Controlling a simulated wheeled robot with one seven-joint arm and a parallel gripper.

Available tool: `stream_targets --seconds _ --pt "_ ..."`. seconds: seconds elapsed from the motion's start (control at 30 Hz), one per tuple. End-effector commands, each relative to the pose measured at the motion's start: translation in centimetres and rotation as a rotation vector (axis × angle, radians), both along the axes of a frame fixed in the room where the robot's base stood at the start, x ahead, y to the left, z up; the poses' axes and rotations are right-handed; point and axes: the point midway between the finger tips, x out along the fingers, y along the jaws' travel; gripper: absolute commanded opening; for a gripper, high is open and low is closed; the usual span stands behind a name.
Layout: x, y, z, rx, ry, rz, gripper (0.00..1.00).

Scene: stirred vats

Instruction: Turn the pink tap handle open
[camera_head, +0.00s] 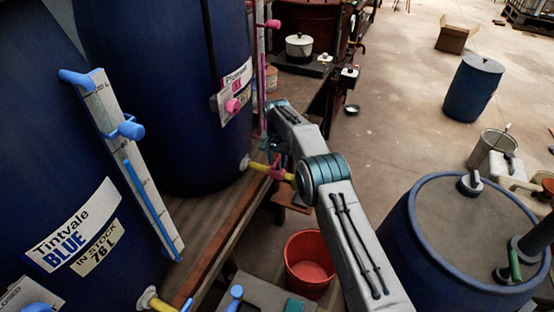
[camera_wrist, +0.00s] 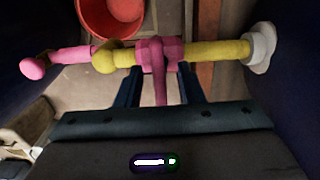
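The pink tap handle (camera_wrist: 160,88) is a narrow lever on a pink collar around a yellow pipe (camera_wrist: 216,52). In the wrist view it points down the picture, toward my gripper's palm. My gripper (camera_wrist: 159,76) is open, with one finger on each side of the lever and a visible gap on both sides. In the head view the tap's yellow pipe (camera_head: 258,166) comes out low on the dark blue vat (camera_head: 165,90) labelled pink. There my gripper (camera_head: 272,148) is by the tap, and my arm hides much of the handle and fingers.
A red bucket (camera_head: 309,262) stands on the floor below the tap. A second blue vat (camera_head: 60,150) with a blue-fitted gauge stands at left. A wooden bench edge (camera_head: 235,215) runs beside the vats. A large blue drum (camera_head: 440,270) is at lower right.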

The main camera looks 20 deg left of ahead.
Motion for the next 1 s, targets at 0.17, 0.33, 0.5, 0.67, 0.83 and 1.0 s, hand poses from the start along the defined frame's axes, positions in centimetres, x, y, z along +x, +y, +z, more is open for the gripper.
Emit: stream_targets --seconds 0.17,0.33,0.5,0.67,0.83,1.0 --pt "0.01 -0.02 -0.21 0.0 0.0 0.0 0.35" --pt "0.01 -0.02 -0.19 0.0 0.0 0.0 0.21" --pt "0.01 -0.02 -0.17 0.0 0.0 0.0 0.0" --pt "0.01 -0.01 -0.18 0.0 0.0 0.005 0.0" --pt "0.02 0.0 -0.25 0.001 0.0 0.045 0.0" --pt "0.01 0.03 -0.29 0.002 0.0 0.139 0.0"
